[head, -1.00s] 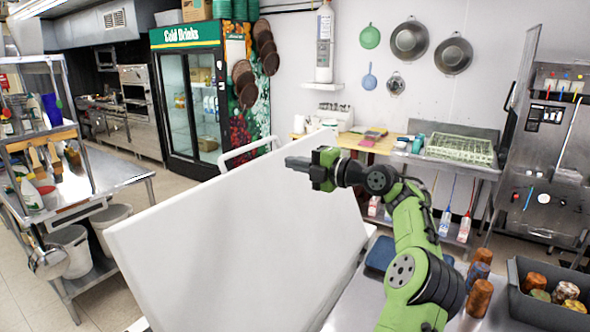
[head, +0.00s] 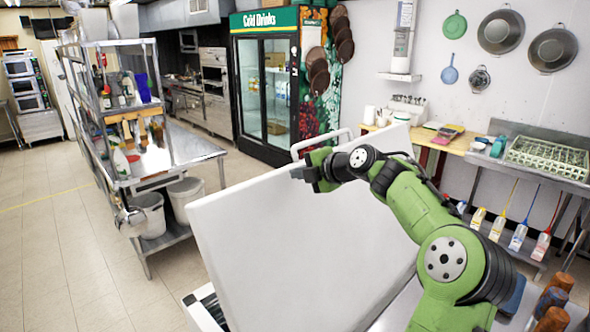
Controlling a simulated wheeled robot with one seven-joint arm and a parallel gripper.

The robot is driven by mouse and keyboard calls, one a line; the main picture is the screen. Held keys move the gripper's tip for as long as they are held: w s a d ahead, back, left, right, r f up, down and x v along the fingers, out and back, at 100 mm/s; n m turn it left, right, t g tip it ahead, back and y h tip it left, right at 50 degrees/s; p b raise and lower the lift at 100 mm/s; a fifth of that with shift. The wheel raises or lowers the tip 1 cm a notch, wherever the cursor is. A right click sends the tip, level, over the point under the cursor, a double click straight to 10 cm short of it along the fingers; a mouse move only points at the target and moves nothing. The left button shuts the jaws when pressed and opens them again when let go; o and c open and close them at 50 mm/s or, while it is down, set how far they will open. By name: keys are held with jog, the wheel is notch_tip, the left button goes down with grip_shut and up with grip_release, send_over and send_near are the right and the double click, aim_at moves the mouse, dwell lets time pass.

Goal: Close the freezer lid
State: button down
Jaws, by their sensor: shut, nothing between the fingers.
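The white freezer lid (head: 300,245) stands raised and tilted in the middle of the head view, its broad face toward me. A light handle bar (head: 322,143) shows beyond its top edge. Part of the freezer body (head: 203,308) shows at the lower left of the lid. My gripper (head: 302,174) is shut and empty, near the top edge of the lid and close to the handle. I cannot tell whether the fingers touch the lid. My green arm reaches in from the right and hides part of the lid's right side.
A steel shelf unit (head: 128,120) with bottles stands at the left, with white buckets (head: 150,213) below. A drinks cooler (head: 265,85) stands behind. A steel counter with a green dish rack (head: 547,155) is at the right. The tiled floor (head: 60,260) at the left is clear.

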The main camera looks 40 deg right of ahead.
jog(key=shift+x, duration=1.05)
jog(key=shift+w+d+f, duration=0.1)
jog(key=shift+w, duration=0.1)
jog(key=s+f+p+x, duration=0.1)
jog(key=p+x, duration=0.5)
jog(key=x, duration=1.5)
jog(key=shift+f+p, duration=0.35)
jog(key=shift+f, duration=0.4)
jog(key=shift+s, duration=0.1)
